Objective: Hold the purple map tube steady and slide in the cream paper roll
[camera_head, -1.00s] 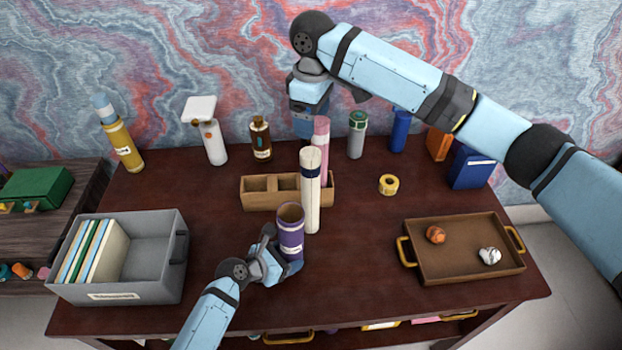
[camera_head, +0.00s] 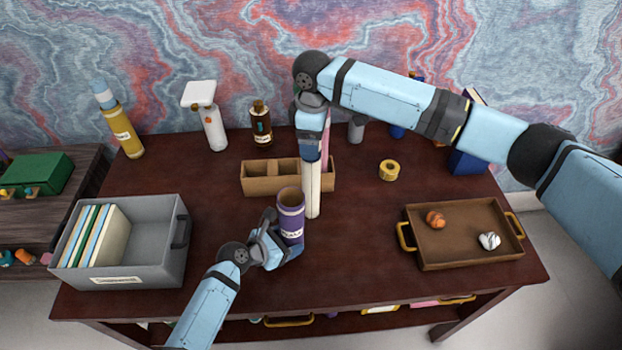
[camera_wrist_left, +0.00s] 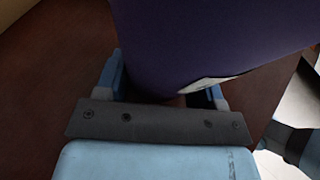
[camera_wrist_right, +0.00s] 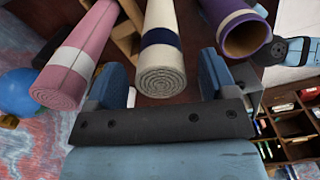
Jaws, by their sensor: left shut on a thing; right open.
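The purple map tube (camera_head: 291,204) stands upright near the middle of the desk, its open mouth facing up. My left gripper (camera_head: 284,247) is shut on its lower part, and the purple wall fills the left wrist view (camera_wrist_left: 210,40). The cream paper roll (camera_head: 312,190) stands upright just right of and behind the tube, apart from it. My right gripper (camera_head: 312,152) is over the roll's upper end and hides it. In the right wrist view the roll's spiral end (camera_wrist_right: 162,80) lies between the open fingers, and its dark blue band (camera_wrist_right: 161,38) shows.
A wooden divided holder (camera_head: 257,187) is close behind the roll, with a pink roll (camera_wrist_right: 72,55) beside the cream one. A grey bin (camera_head: 150,265) is at left, a brown tray (camera_head: 460,253) at right, and yellow tape (camera_head: 389,170) behind the tray. The desk front is clear.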

